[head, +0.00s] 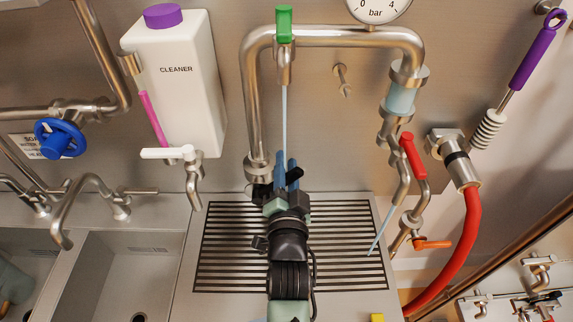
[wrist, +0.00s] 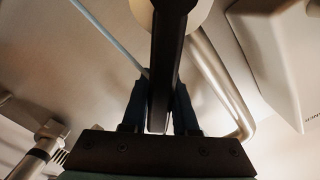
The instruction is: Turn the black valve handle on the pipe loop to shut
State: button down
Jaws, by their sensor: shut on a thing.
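The steel pipe loop (head: 340,38) rises from the worktop against the back wall. The black valve handle (head: 295,173) is low near its left leg, mostly hidden by my gripper (head: 286,168) in the head view. In the wrist view the handle (wrist: 169,50) is a long black bar running between the two fingers of my gripper (wrist: 160,98). My gripper is shut on the handle, with a finger on each side. The valve body behind is largely hidden, so the handle's exact angle to the pipe is hard to tell.
A green handle (head: 284,24) is on the loop's top, and a red handle (head: 412,156) is on its right. A white cleaner canister (head: 172,85) hangs left. A white-handled tap (head: 168,153) is near my arm. A slotted drain grate (head: 228,262) lies below.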

jog(key=shift+d, duration=0.1)
dwell(0.3)
notch_tip(320, 180, down, 7)
jog(key=d+m+b, duration=0.2)
jog(key=m+b, duration=0.3)
jog(key=m, duration=0.5)
jog(key=shift+s+f, duration=0.15)
jog(key=shift+f, duration=0.05)
jog(key=shift+d, duration=0.1)
dwell(0.3)
jog(key=c, duration=0.7)
grip_release()
jog(key=shift+r, duration=0.2)
